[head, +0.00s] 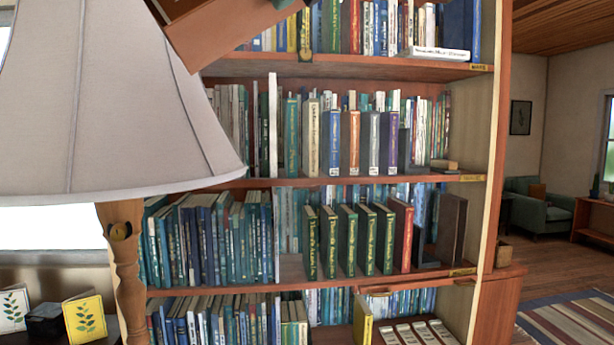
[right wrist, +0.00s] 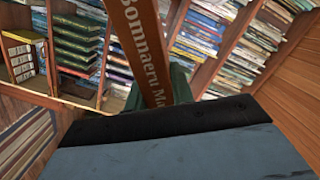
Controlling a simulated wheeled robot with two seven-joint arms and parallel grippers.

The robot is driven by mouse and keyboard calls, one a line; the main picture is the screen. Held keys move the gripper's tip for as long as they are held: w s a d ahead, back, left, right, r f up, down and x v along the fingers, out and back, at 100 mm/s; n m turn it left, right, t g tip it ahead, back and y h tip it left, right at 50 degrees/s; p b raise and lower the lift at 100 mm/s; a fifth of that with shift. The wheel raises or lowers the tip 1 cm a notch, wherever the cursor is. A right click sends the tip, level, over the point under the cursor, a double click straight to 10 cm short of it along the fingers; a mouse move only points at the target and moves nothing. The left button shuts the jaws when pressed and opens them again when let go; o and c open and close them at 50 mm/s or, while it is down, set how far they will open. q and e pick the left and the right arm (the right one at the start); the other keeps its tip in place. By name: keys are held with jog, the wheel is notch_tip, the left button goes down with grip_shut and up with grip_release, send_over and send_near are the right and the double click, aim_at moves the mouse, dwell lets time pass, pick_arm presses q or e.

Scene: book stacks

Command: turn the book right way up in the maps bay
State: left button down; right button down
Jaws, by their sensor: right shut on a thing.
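My right gripper (right wrist: 158,92) is shut on a brown book in the right wrist view. The book (right wrist: 138,40) has pale spine lettering, "Bomnaeru Ma…", running down the picture; its lower end is hidden at the gripper. In the head view a brown slab (head: 225,32) cuts across the top left, close to the camera and in front of the shelves; it looks like the same book. Most of it and the right gripper are outside that view or unclear. The top shelf (head: 360,66) bears a small yellow label, perhaps "MAPS". My left gripper is not in view.
A large lampshade (head: 85,110) stands close on the left. A white book (head: 440,53) lies flat on the top shelf. Green books (head: 347,240) and a red one (head: 402,235) stand on a lower shelf, with bare board in front. The bookcase's right side panel (head: 492,150) is an edge.

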jog(key=m+b, duration=0.3)
jog(key=shift+f, duration=0.25)
jog(key=m+b, duration=0.3)
jog(key=shift+r+m+b, duration=0.15)
jog(key=shift+m+b, duration=0.2)
jog(key=shift+m, duration=0.35)
jog(key=shift+r, duration=0.1)
